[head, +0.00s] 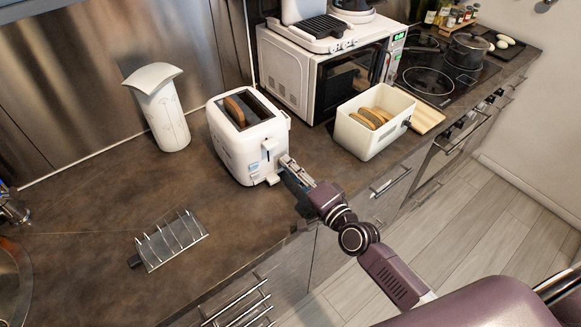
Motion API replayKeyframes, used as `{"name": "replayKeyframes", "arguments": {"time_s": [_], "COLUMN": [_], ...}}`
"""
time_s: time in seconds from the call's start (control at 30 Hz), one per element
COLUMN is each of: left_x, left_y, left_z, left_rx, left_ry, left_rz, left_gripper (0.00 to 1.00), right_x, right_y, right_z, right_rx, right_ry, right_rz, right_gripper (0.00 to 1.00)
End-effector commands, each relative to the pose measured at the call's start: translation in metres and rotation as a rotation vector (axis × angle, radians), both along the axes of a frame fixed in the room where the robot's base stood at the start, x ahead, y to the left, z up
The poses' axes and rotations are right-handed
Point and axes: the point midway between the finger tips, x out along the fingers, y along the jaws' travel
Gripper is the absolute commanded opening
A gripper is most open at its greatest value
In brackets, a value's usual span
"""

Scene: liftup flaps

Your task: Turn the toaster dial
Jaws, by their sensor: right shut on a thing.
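The white toaster (226,154) stands on the dark counter with a slice of bread (240,110) showing in its slot. Its front end, with the lever and controls, faces my right arm. My right gripper (287,165) is at this front end, low down, with its fingertips at the toaster's controls. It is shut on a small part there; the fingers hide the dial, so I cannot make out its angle. My left gripper is not in view.
A white bread bin (356,139) with several slices stands right of the toaster. A metal toast rack (170,241) lies at front left, and a white container (166,122) stands behind. A microwave (290,77) is at the back.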

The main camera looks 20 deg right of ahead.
Motion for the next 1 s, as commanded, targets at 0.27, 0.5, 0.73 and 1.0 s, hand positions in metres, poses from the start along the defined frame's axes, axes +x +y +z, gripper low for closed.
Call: {"name": "replayKeyframes", "arguments": {"time_s": [0.27,0.5,0.73,1.0], "left_x": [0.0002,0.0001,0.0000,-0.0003], "left_y": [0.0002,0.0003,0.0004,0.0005], "left_z": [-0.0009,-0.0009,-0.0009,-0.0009], "left_rx": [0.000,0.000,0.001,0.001], "left_ry": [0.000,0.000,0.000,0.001], "left_rz": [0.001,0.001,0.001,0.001], "left_gripper": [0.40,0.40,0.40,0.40], "right_x": [-0.0001,0.0000,-0.0001,0.0000], "right_y": [-0.0003,-0.0003,-0.0005,-0.0003], "right_z": [-0.0006,-0.0004,-0.0004,-0.0003], "right_rx": [0.044,0.045,0.044,0.044], "right_ry": [0.015,0.014,0.014,0.014], "right_rz": [0.000,-0.001,-0.001,-0.001], "right_gripper": [0.00,0.00,0.28,0.35]}}
